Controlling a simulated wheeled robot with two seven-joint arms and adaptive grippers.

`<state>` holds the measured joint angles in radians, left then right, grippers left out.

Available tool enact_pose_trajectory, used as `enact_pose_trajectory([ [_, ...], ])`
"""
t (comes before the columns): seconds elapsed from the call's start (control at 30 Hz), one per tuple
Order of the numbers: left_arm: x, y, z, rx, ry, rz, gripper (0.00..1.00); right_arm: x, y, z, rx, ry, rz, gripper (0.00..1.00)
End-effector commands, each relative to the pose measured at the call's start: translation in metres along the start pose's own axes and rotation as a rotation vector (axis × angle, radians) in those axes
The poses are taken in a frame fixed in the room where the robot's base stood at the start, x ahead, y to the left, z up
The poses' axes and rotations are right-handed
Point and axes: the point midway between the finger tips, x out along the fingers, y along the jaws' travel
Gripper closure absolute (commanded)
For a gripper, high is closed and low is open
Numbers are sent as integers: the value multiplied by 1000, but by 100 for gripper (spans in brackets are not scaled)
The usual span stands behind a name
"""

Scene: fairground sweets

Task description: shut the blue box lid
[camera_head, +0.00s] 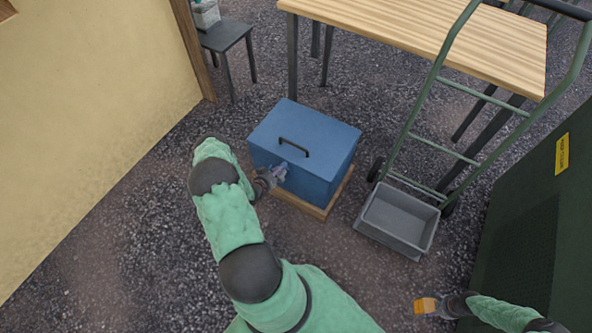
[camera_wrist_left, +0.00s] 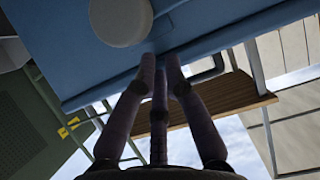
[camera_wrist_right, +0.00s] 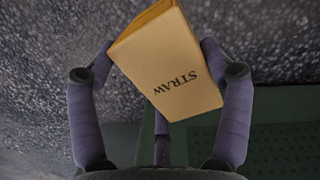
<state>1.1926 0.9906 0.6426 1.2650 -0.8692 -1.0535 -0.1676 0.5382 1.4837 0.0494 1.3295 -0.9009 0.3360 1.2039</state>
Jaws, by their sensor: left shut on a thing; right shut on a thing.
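The blue box (camera_head: 313,187) stands on a low wooden base in the middle of the head view. Its blue lid (camera_head: 325,130) with a black handle (camera_head: 294,147) lies over the top and looks down, though a small gap cannot be ruled out. My left gripper (camera_head: 279,172) is at the box's front, just below the lid's front edge. In the left wrist view its fingers (camera_wrist_left: 160,64) are closed together at the blue lid's edge, beside a pale round disc (camera_wrist_left: 121,20). My right gripper (camera_head: 438,305) is shut on a yellow-orange carton (camera_wrist_right: 170,65) marked STRAW, away from the box.
A green hand truck with a grey tray (camera_head: 372,238) stands right of the box. A wooden table (camera_head: 430,40) is behind. A dark green cabinet (camera_head: 540,220) is at right, a cream wall (camera_head: 90,120) at left. Gravel lies clear in front of the box.

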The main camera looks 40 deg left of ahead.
Motion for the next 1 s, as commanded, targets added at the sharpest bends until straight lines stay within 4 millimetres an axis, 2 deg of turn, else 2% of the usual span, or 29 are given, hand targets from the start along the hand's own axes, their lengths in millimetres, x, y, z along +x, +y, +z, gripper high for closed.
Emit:
enact_pose_trajectory([
  [0.07,3,7,8,-3,-19,10,100,2,0,-1,0,1,0,62],
  [0.23,-14,7,8,-5,-19,9,100,2,0,-1,0,1,0,62],
  [0.5,-71,2,2,-2,-6,0,100,1,0,0,0,1,0,62],
  [0.7,-106,0,-1,1,3,-5,100,1,0,0,0,0,0,62],
  [0.83,-120,0,-1,1,6,-5,100,0,0,0,0,1,0,62],
  [1.0,-127,1,-2,3,8,-3,100,0,0,0,0,1,0,62],
])
